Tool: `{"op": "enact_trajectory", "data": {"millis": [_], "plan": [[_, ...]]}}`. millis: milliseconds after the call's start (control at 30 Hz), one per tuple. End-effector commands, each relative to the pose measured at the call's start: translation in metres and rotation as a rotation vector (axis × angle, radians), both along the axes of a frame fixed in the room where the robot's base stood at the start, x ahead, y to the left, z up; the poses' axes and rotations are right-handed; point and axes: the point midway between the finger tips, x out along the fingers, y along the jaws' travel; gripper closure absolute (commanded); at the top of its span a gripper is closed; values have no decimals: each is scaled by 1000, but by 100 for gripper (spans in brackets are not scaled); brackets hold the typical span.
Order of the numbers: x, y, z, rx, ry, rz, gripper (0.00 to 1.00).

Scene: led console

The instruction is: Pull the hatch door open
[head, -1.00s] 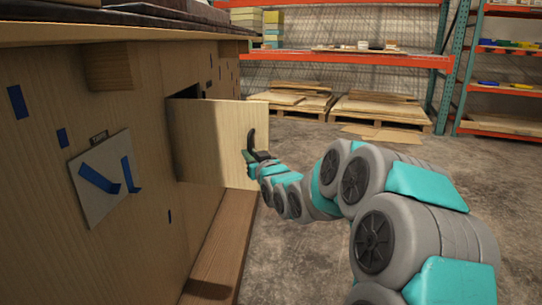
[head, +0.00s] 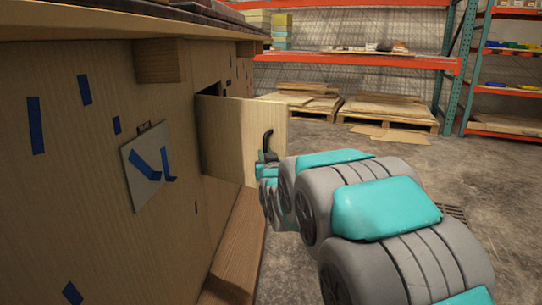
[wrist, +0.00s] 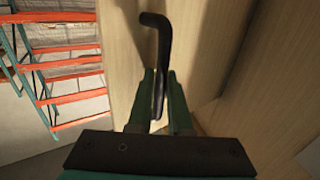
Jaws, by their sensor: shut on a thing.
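The hatch door (head: 240,135) is a light wooden panel that stands swung out from the wooden console wall (head: 100,220). A dark gap shows at its upper left edge. A black bent handle (head: 267,141) is fixed near the door's outer edge. In the wrist view the handle (wrist: 157,50) runs down between the two fingers of my gripper (wrist: 161,100). My gripper is shut on the lower part of the handle. In the head view my gripper (head: 266,158) is small and partly hidden by my arm.
A wooden beam (head: 238,245) runs along the floor below the door. A small panel with blue tape (head: 148,165) hangs on the console wall. Pallets (head: 385,110) and orange shelving (head: 360,60) stand at the back. Concrete floor is clear at the right.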

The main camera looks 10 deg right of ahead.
Motion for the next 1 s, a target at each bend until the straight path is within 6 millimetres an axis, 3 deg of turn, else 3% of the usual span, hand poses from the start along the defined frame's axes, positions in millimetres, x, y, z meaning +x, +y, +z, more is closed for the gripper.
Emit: {"op": "enact_trajectory", "data": {"millis": [200, 233, 500, 1000], "plan": [[1, 6, 2, -7, -5, 11, 100], [1, 6, 2, -7, -5, 11, 81], [0, 3, 1, -4, -3, 6, 53], [-6, 1, 1, -2, -1, 3, 53]]}}
